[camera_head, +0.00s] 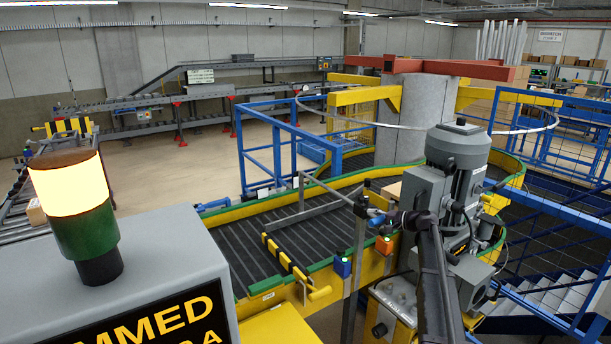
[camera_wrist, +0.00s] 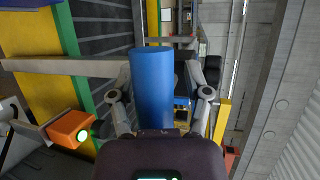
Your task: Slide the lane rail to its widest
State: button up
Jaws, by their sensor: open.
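A grey rail (camera_head: 312,212) lies across the dark roller lane and looks like the lane rail. A thin grey rod (camera_head: 328,188) runs above it toward a blue handle (camera_head: 376,216) at the lane's near side. In the wrist view the blue handle (camera_wrist: 152,88) is a smooth cylinder at the end of a grey bar (camera_wrist: 70,65). My gripper (camera_head: 386,217) is at the handle. Its open fingers, also in the wrist view (camera_wrist: 158,78), stand on either side of the handle. Whether they touch it I cannot tell.
A black-and-yellow striped bar (camera_head: 286,256) crosses the lane nearer the front. Blue and orange sensor boxes (camera_head: 342,267) sit on the yellow side frame. A grey motor unit (camera_head: 455,180) stands to the right, partly behind my arm. A lit beacon (camera_head: 75,195) stands front left.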

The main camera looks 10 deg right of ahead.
jog(key=s+a+f+n+g+h, duration=0.25)
jog(key=s+a+f, duration=0.35)
jog(key=s, duration=0.4)
jog(key=s+a+f+n+g+h, duration=0.2)
jog(key=s+a+f+n+g, duration=0.15)
jog(key=s+a, duration=0.55)
jog(key=s+a+f+n+g+h, duration=0.1)
jog(key=s+f+h, duration=0.1)
jog(key=s, duration=0.7)
jog(key=s+f+n+g+h, duration=0.2)
jog(key=s+h, duration=0.3)
jog(key=s, duration=0.5)
jog(key=shift+a+f+g, duration=0.25)
jog(key=shift+a+g, duration=0.05)
jog(key=shift+a, duration=0.1)
jog(key=shift+a, duration=0.1)
dwell(0.5)
